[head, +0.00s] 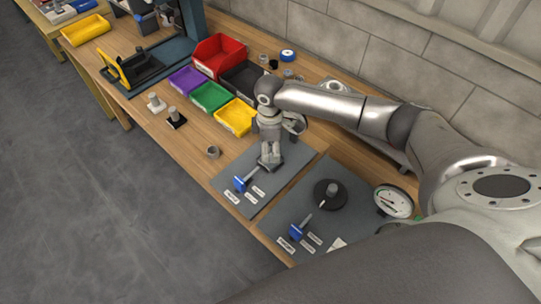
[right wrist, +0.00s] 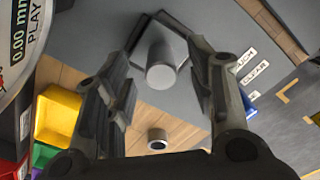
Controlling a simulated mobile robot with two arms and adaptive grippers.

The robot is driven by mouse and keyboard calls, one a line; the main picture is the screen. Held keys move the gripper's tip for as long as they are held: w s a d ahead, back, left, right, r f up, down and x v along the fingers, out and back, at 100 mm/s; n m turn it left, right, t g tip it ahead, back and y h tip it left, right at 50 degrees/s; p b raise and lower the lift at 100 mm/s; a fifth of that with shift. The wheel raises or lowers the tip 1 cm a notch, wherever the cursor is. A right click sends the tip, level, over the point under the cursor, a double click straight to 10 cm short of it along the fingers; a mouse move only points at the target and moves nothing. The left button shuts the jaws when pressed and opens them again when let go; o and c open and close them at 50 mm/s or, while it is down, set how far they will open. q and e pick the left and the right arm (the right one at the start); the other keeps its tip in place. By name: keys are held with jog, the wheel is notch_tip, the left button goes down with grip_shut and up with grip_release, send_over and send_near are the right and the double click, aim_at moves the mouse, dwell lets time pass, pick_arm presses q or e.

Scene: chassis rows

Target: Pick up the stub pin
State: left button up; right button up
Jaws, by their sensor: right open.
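My right gripper (right wrist: 165,52) is open, with one finger on each side of the pin in that view. My left gripper is not in view.
A blue-handled tool (head: 241,184) lies on the same mat. A metal ring (head: 213,152) is left of it. A yellow bin (head: 236,117) stands behind. The nearer mat holds a black round piece (head: 330,194); a dial gauge (head: 394,202) is beside it.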

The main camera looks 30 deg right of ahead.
aim_at(270, 150)
jog(key=shift+f, duration=1.55)
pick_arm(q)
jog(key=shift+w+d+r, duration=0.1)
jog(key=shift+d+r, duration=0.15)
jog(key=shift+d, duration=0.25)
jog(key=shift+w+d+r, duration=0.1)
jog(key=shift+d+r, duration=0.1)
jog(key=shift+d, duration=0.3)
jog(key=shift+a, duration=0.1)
pick_arm(e)
jog(key=shift+c, duration=0.4)
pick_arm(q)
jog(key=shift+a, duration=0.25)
pick_arm(e)
grip_shut()
jog(key=shift+r, duration=0.1)
